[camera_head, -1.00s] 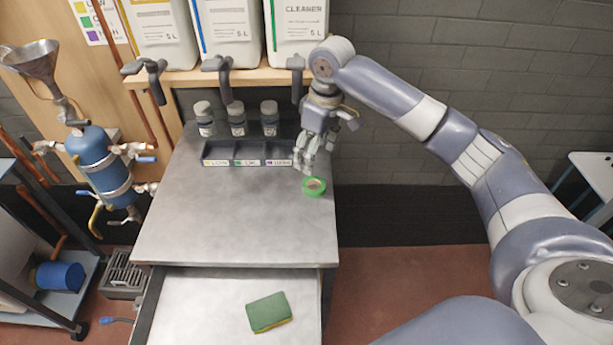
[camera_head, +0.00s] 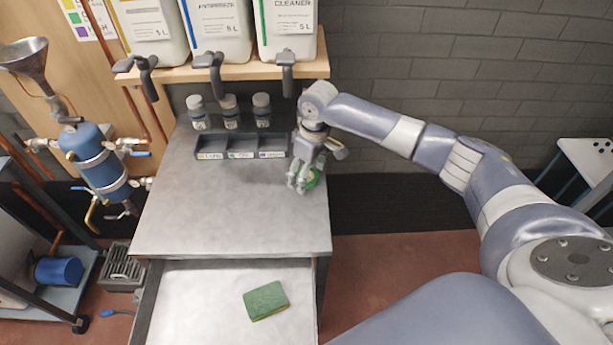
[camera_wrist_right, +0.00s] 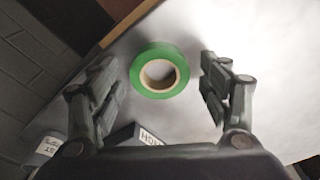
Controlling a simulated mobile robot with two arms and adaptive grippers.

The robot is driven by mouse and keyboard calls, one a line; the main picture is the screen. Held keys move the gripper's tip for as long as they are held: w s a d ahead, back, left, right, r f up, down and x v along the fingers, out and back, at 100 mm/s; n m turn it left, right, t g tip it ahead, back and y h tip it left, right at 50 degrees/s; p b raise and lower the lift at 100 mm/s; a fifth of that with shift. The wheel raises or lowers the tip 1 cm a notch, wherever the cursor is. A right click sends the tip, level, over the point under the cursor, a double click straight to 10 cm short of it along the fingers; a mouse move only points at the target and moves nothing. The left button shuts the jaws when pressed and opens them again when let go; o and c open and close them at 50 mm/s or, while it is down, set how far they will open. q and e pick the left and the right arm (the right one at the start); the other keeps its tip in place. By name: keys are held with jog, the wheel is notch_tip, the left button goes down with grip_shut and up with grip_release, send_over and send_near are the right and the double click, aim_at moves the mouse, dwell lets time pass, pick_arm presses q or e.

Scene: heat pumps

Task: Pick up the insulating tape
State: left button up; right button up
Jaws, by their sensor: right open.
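The insulating tape is a green roll with a pale core, lying flat on the grey tabletop (camera_head: 240,225). In the right wrist view the insulating tape (camera_wrist_right: 160,70) lies between the two open fingers, with a gap on each side. In the head view the tape (camera_head: 313,179) is partly hidden behind my right gripper (camera_head: 300,188), which points down over it near the table's right edge. The right gripper also shows in the wrist view (camera_wrist_right: 162,85), open and empty. My left gripper is not in view.
A labelled compartment tray (camera_head: 240,147) and several small bottles (camera_head: 230,112) stand behind the gripper. Large jugs (camera_head: 220,30) sit on a wooden shelf (camera_head: 245,72) above. A green sponge (camera_head: 266,301) lies in the open drawer below. The table's middle is clear.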

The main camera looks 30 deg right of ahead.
jog(key=c, duration=1)
jog(key=shift+o, duration=0.2)
